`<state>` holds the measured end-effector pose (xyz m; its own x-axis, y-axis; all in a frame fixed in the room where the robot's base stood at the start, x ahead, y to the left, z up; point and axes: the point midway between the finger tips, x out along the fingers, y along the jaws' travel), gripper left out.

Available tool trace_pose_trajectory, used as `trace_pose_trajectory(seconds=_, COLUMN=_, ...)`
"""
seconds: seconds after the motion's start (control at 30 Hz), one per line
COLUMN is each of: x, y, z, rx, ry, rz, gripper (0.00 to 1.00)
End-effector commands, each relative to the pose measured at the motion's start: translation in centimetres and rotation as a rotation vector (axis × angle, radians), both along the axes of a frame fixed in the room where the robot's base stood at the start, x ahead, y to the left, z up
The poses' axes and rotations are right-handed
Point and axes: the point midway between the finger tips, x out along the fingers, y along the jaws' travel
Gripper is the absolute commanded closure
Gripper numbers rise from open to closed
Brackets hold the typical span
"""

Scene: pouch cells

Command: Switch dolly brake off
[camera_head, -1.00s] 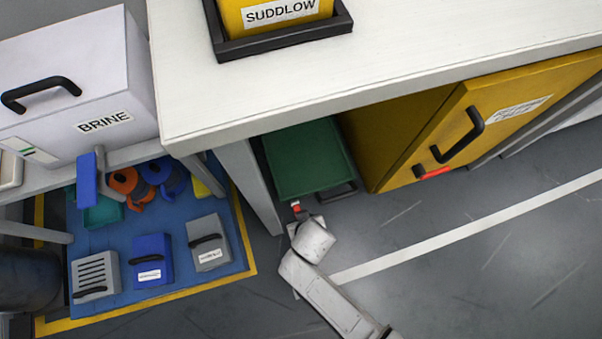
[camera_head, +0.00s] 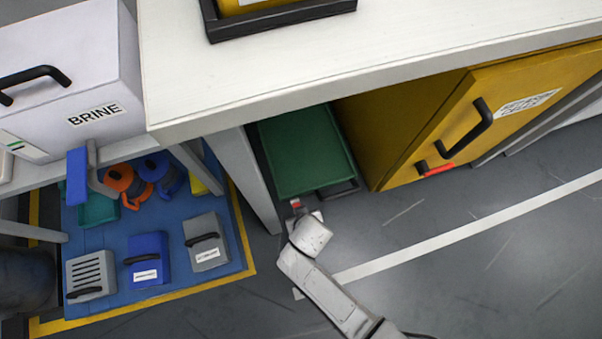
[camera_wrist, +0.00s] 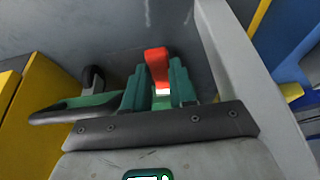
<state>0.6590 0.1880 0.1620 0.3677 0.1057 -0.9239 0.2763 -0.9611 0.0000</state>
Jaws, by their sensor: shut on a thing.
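The green-topped dolly (camera_head: 305,155) stands under the white bench, between a bench leg and the yellow cabinet. Its red brake lever (camera_head: 296,203) shows at its near edge, just beyond my gripper. In the wrist view the red lever (camera_wrist: 157,60) stands up between the two teal fingers of my gripper (camera_wrist: 160,88), which is shut on it. Part of the dolly's green deck (camera_wrist: 75,108) shows to the left of the fingers there. The lever's lower part is hidden by the fingers and gripper body.
The white bench (camera_head: 350,60) overhangs the dolly. A bench leg (camera_head: 250,175) rises close left of it, and the yellow cabinet (camera_head: 440,130) stands close right. Left is a blue mat (camera_head: 215,283) with several cases and tools. The floor (camera_head: 470,270) at right is clear.

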Motion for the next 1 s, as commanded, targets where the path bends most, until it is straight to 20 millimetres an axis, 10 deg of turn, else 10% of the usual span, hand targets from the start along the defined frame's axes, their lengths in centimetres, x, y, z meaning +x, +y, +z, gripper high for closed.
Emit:
trace_pose_trajectory(seconds=0.2, x=0.0, y=0.0, z=0.0, rx=0.0, ry=0.0, rz=0.0, gripper=1.0)
trace_pose_trajectory(seconds=1.0, x=0.8, y=0.2, z=1.7, rx=-0.066, ry=0.227, rz=-0.003, gripper=1.0)
